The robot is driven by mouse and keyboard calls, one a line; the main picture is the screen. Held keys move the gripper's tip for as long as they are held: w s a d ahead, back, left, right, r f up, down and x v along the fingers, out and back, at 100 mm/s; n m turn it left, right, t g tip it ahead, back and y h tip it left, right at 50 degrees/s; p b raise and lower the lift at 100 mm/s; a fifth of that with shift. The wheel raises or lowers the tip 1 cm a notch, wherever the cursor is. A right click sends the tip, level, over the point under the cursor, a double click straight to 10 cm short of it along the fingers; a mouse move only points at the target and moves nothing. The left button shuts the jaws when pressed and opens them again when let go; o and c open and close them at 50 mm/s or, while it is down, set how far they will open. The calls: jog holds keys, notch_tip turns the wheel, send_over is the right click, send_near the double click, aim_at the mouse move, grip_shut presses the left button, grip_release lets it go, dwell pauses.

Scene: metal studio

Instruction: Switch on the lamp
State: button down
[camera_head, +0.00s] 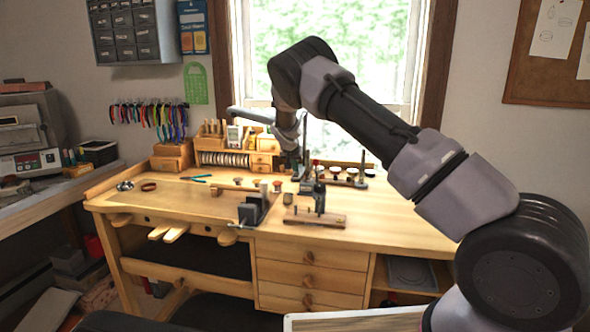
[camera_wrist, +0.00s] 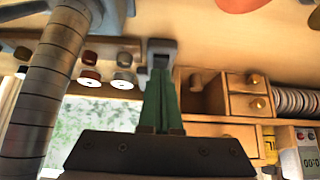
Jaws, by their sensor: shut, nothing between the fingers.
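The lamp shows in the head view as a pale grey bar-like head (camera_head: 250,115) above the back of the workbench, its right end hidden behind my arm. In the wrist view a ribbed post (camera_wrist: 45,90), probably the lamp's, rises at the left from a grey base (camera_wrist: 108,14). My gripper (camera_wrist: 159,75) has its green fingers shut together, with nothing between them. The fingertips are at or very near a small dark grey block (camera_wrist: 162,50); I cannot tell whether they touch. In the head view my gripper (camera_head: 293,160) is small and dark at the bench's back.
The wooden workbench (camera_head: 390,220) holds a small vise (camera_head: 253,208) and a tool stand (camera_head: 318,203) in front of my gripper. A wooden organizer with drawers (camera_wrist: 247,95) is close at the right in the wrist view. Small round pieces (camera_wrist: 90,77) stand between post and fingers.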

jog(key=v, duration=1)
jog(key=shift+s+r, duration=0.25)
jog(key=shift+r, duration=0.1)
